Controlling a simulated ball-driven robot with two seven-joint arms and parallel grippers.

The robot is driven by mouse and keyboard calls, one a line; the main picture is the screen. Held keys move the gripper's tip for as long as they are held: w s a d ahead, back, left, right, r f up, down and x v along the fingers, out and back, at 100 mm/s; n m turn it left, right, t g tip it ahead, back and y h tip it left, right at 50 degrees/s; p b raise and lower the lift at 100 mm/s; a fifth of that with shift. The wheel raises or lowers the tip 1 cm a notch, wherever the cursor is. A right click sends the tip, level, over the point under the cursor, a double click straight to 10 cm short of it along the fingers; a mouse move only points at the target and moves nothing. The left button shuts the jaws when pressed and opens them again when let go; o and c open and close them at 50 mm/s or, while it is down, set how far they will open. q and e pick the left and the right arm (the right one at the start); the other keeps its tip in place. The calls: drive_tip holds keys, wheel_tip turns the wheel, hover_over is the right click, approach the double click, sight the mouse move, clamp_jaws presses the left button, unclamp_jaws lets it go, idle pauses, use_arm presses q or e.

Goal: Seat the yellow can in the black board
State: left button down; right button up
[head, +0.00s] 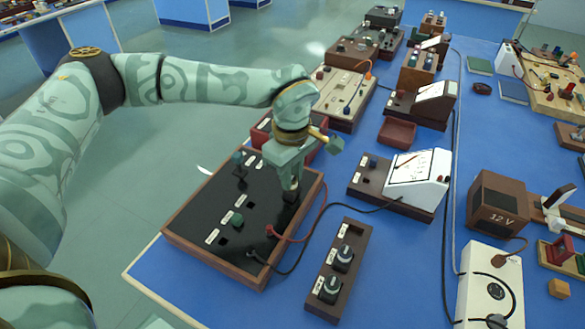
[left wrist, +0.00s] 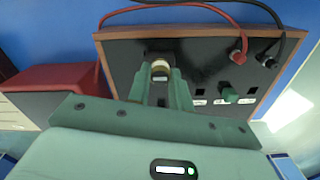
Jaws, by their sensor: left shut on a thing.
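The black board (head: 205,200) is a dark panel in a brown wooden frame at the near left of the blue table; it also fills the upper part of the left wrist view (left wrist: 125,62). My left gripper (head: 290,192) points down at the board's right part. It is shut on the yellow can (left wrist: 160,70), whose pale yellowish end shows between the fingers in the left wrist view. The fingers mostly hide the can in the head view. I cannot tell whether the can touches the board. My right gripper is not in view.
A red box (head: 262,130) stands close behind. A brown two-knob box (head: 340,265) lies to the right.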

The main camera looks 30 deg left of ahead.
use_arm(q)
drive_tip(key=shift+f, duration=0.15)
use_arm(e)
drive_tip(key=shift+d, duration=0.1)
use_arm(q)
drive_tip(key=c, duration=1.2)
unclamp_jaws()
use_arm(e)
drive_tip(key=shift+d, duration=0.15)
use_arm(q)
wheel_tip(320, 180, up, 16)
drive_tip(key=p, duration=0.5)
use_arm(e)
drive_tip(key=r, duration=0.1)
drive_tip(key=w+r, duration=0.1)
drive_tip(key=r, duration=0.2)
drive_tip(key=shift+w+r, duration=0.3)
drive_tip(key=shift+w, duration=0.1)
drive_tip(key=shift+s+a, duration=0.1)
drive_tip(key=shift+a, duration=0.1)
